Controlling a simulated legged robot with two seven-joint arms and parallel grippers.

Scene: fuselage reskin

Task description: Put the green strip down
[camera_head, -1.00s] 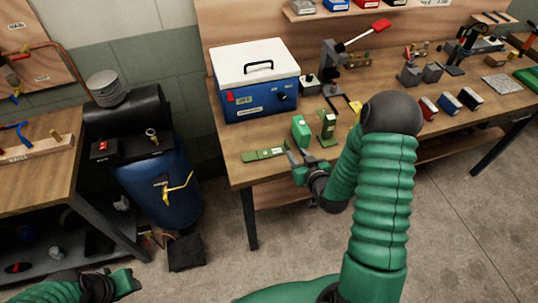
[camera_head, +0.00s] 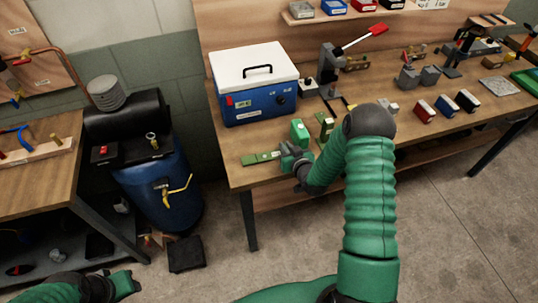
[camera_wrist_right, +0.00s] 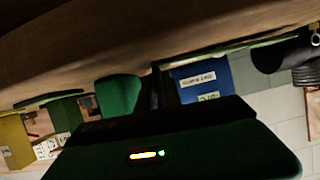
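The green strip (camera_head: 262,158) lies along the near left edge of the workbench, and looks flat on it. It also shows in the right wrist view as a thin green band (camera_wrist_right: 258,43) running off to the right from the fingers. My right gripper (camera_head: 287,153) is at the strip's right end, low over the bench edge. Its dark fingers (camera_wrist_right: 160,88) look close together, but whether they grip the strip is hidden. My left gripper (camera_head: 130,282) is at the lower left, away from the bench, its fingers too small to read.
A green block (camera_head: 299,132) and a green upright piece (camera_head: 325,125) stand just behind my right gripper. A blue box with a white lid (camera_head: 255,85) stands behind the strip. A blue barrel (camera_head: 160,195) stands left of the workbench (camera_head: 240,178).

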